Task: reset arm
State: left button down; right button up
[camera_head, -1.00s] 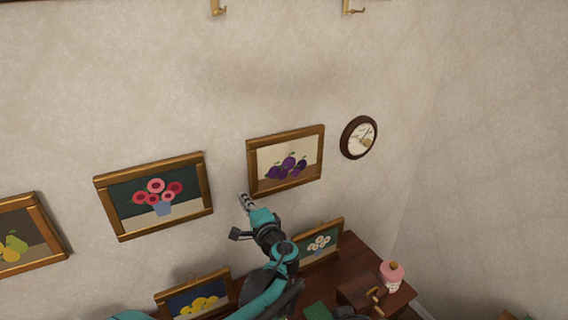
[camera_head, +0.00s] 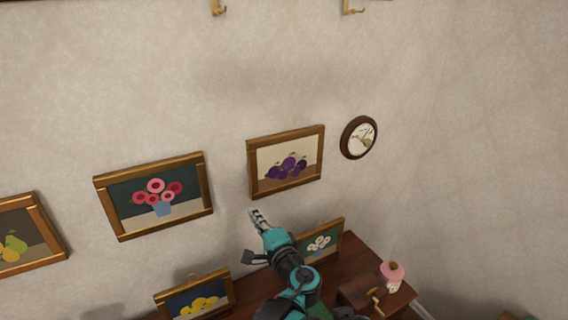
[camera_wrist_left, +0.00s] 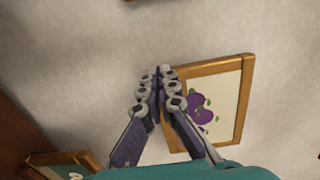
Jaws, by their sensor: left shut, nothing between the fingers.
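My left gripper (camera_head: 258,219) is in front of the wall, just below the plum picture (camera_head: 285,162). Its fingers are shut and hold nothing. In the left wrist view the closed fingertips (camera_wrist_left: 160,78) overlap the left edge of the plum picture's frame (camera_wrist_left: 215,104); I cannot tell from this how far apart they are. The teal and black left arm comes up from the bottom of the head view, over the wooden cabinet. My right gripper is not in view.
A flower picture (camera_head: 155,196) and a pear picture (camera_head: 25,236) hang to the left; a round clock (camera_head: 358,138) hangs right. A lemon picture (camera_head: 196,297) and a white-flower picture (camera_head: 320,243) lean by the cabinet top (camera_head: 352,262). A pink jar (camera_head: 391,275) stands right.

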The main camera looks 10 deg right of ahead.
pick_arm(q)
jog(key=s+a+f+n+g, duration=0.3)
jog(key=s+a+n+g, duration=0.15)
jog(key=a, duration=0.55)
jog(key=s+a+f+n+g, duration=0.3)
jog(key=s+a, duration=0.3)
jog(key=a, duration=0.5)
jog(key=s+f+n+g+h, duration=0.1)
jog(key=s+f+n+h, duration=0.1)
jog(key=s, duration=0.6)
jog(key=s+a+f+n+g+h, duration=0.1)
jog(key=s+f+n+h, duration=0.2)
jog(key=s, duration=0.4)
jog(key=shift+s+a+f+n+h, duration=0.15)
jog(key=shift+s+f+n+h, duration=0.2)
jog(key=shift+f+n, duration=0.45)
jog(key=shift+r+g, duration=0.15)
jog(key=shift+g, duration=0.1)
